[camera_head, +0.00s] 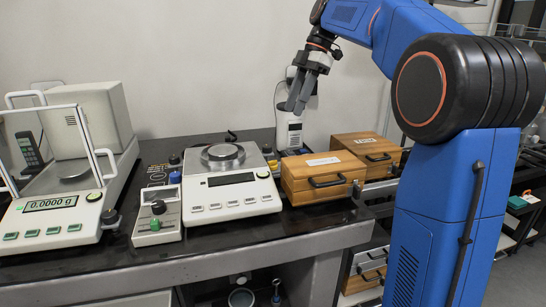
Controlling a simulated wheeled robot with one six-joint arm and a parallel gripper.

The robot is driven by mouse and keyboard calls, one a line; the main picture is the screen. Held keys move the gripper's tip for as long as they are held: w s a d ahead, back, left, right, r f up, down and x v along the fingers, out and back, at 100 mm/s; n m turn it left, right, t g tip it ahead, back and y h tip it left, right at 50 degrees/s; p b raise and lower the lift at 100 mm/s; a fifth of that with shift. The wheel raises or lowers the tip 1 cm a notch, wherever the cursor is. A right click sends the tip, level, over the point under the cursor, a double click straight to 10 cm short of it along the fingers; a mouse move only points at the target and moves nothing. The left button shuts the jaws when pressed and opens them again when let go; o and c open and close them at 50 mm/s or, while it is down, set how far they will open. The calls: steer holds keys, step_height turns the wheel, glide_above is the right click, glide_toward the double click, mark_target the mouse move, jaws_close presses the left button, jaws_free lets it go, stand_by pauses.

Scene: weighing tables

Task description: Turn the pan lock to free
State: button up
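A small light-grey control box (157,226) stands on the dark bench between two balances. It has a dark knob (158,207) on top and a green patch on its front; a label is too small to read. Another dark knob (110,217) sits at the right front side of the glass-shielded balance (60,215), whose display reads 0.0000 g. I cannot tell which knob is the pan lock, nor its setting. My gripper (292,108) hangs high near the wall, right of and well above both knobs, touching neither. Its fingers point down and look close together; any gap is unclear.
A top-pan balance (231,193) with a round metal pan (223,154) stands right of the control box. Two wooden cases (322,178) (368,150) lie farther right. A white bottle-like device (289,132) is behind my gripper. Small dark-capped items stand around the balance.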

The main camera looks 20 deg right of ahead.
mark_target(273, 161)
steer(key=x, duration=1.7)
steer(key=shift+a+f, duration=0.1)
steer(key=shift+f, duration=0.1)
